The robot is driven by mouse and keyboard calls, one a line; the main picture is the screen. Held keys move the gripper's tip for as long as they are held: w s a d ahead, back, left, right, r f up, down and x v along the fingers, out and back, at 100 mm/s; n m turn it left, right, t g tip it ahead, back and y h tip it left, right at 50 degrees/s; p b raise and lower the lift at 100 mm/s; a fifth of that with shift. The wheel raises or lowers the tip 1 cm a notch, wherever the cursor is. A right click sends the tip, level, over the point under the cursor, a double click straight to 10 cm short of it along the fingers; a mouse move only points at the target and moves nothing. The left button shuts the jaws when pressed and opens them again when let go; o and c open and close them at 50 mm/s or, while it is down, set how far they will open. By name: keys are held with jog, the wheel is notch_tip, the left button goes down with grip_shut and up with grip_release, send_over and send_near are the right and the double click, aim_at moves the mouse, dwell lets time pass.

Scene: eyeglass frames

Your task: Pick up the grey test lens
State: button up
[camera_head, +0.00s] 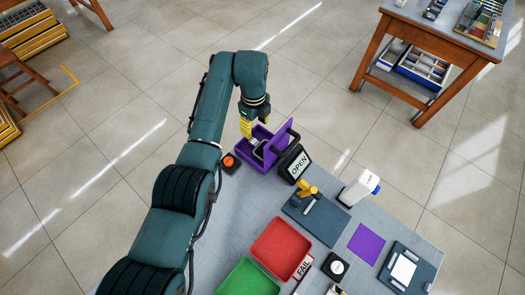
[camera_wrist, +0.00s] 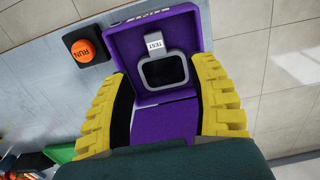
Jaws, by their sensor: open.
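The grey test lens (camera_wrist: 163,71) has a dark, rounded-square pane in a grey rim and a pale tab marked TEST. In the wrist view it sits in the purple case (camera_wrist: 121,42), tab toward the top of the picture. In the head view the purple case (camera_head: 245,154) stands open at the table's far corner, and the lens is mostly hidden there. My gripper (camera_wrist: 163,78) is open, its yellow fingers left and right of the lens in the picture, with nothing between them in hold. I cannot tell its exact height above the lens. In the head view my gripper (camera_head: 246,127) is over the case.
An orange RUN button (camera_head: 229,161) stands just left of the case. A black OPEN sign (camera_head: 294,163) stands close on its right. A blue tray (camera_head: 316,219), white bottle (camera_head: 359,188), red tray (camera_head: 282,248) and green tray (camera_head: 248,279) occupy the table nearer me.

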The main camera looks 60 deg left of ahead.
send_over(254, 142)
jog(key=f, duration=0.4)
jog(key=shift+w+f+b, duration=0.15)
jog(key=shift+w+b, duration=0.25)
jog(key=f, duration=0.1)
jog(key=f+b, duration=0.1)
jog(key=f, duration=0.1)
jog(key=f+b, duration=0.1)
jog(key=f, duration=0.1)
jog(key=shift+s+f, duration=0.1)
jog(key=shift+s, duration=0.3)
grip_shut()
